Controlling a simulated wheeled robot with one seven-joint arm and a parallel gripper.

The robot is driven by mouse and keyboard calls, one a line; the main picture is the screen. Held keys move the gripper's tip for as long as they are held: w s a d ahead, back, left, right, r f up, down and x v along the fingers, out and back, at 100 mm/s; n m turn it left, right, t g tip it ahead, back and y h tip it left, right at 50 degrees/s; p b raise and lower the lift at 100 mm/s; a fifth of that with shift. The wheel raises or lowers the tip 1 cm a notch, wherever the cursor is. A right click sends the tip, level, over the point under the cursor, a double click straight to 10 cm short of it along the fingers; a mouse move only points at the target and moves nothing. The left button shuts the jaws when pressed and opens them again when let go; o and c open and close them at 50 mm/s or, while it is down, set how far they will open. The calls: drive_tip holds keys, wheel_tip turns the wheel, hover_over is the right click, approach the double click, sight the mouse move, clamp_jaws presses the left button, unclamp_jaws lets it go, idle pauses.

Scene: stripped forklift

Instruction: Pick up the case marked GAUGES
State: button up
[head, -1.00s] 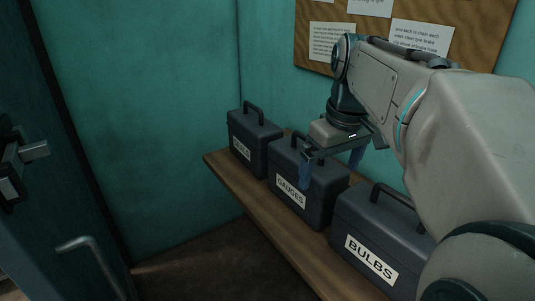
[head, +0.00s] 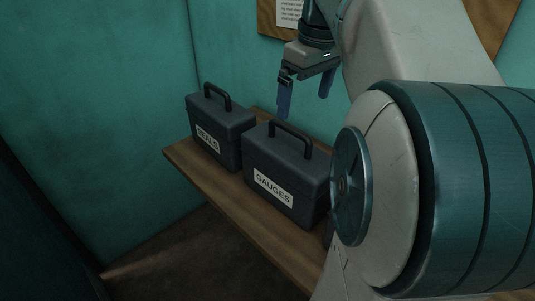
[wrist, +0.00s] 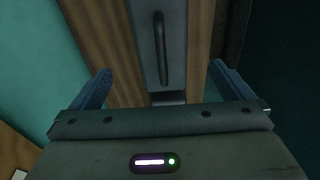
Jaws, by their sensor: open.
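The dark grey case marked GAUGES (head: 262,161) stands upright on the wooden shelf, its white label facing out and its handle (head: 291,137) raised on top. My arm covers its right edge. My gripper (head: 305,101) is open and empty, fingers pointing down, above and a little behind the handle in the head view. In the wrist view, a dark case top with a bar handle (wrist: 162,48) lies between and beyond the spread fingers of my gripper (wrist: 160,76). No label shows there. The fingers do not appear to touch the handle.
The case marked SEALS (head: 218,130) stands close on the left of GAUGES. The wooden shelf (head: 245,218) runs along the teal wall (head: 90,110). A notice board (head: 268,18) hangs above. My arm fills the right side of the head view.

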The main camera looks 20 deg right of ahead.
sight(291, 134)
drive_tip(key=f, duration=0.7)
drive_tip(key=shift+w+a+f+b, duration=0.35)
drive_tip(key=shift+w+a+f, duration=0.15)
drive_tip(key=shift+w+f, duration=0.25)
drive_tip(key=shift+f, duration=0.5)
drive_tip(key=shift+w+a+f, duration=0.1)
drive_tip(key=shift+w+f, duration=0.3)
drive_tip(key=shift+f, duration=0.45)
drive_tip(key=shift+w+f, duration=0.35)
drive_tip(key=shift+f, duration=0.5)
drive_tip(key=c, duration=1.6)
drive_tip(key=shift+r, duration=0.1)
drive_tip(key=shift+c, duration=0.8)
drive_tip(key=shift+r, duration=0.1)
